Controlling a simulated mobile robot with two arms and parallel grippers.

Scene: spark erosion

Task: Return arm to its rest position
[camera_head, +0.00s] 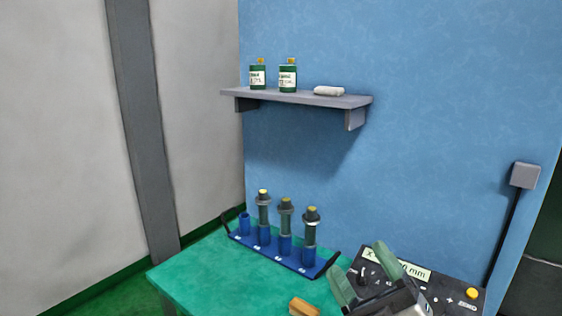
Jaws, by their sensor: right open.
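My right gripper (362,268) shows at the bottom right, in front of a dark control panel. Its two grey-green fingers are spread apart, with nothing seen between them. It is to the right of a blue tool rack (280,262) on the green table (205,268). The rack holds upright dark tool holders with yellow tops, such as the rightmost one (311,225). An empty blue socket (244,224) is at the rack's left end. My left gripper is not in view.
The dark control panel (455,292) has a yellow button (472,293) and a label. An orange-brown block (303,307) lies at the table's front. A grey wall shelf (300,97) holds two green bottles (288,76) and a white roll (329,91). The table's left part is clear.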

